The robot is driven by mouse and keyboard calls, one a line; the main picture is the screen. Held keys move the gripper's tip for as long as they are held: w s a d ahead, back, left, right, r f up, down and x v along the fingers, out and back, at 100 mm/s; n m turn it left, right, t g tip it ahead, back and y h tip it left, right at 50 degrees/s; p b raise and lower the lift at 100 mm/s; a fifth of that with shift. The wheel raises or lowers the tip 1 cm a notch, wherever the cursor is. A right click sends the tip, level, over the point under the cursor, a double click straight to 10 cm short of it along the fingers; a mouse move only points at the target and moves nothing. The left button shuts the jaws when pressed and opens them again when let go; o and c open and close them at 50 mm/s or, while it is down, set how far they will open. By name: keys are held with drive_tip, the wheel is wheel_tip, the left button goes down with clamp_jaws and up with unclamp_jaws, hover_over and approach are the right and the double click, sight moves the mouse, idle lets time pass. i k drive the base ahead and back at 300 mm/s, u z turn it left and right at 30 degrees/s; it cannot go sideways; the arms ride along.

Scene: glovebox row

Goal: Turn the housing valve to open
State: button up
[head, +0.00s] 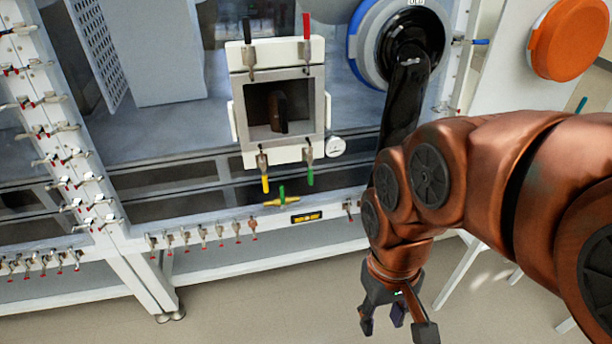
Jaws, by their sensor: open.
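A white square housing (234,113) with a dark window stands on the glovebox front, left of my arm. Clamp levers with black, red, yellow and green grips sit at its corners. Below it is a small valve-like fitting (282,201) with a yellow bar and an upright green handle; I take this as the housing valve but cannot be sure. My gripper (396,323) hangs low at the bottom, pointing down, its fingers spread and empty. It is to the right of and below the fitting, apart from it.
A round white gauge (335,147) sits beside the housing's lower right corner. A black glove (400,100) hangs from a blue-rimmed port. Toggle clamps line the frame, and an orange round cover (568,38) is at upper right. The floor (270,305) is clear.

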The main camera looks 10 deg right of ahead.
sight(283, 208)
drive_tip(key=k, duration=1.25)
drive_tip(key=u, duration=0.65)
drive_tip(key=i, duration=0.75)
drive_tip(key=u, duration=0.6)
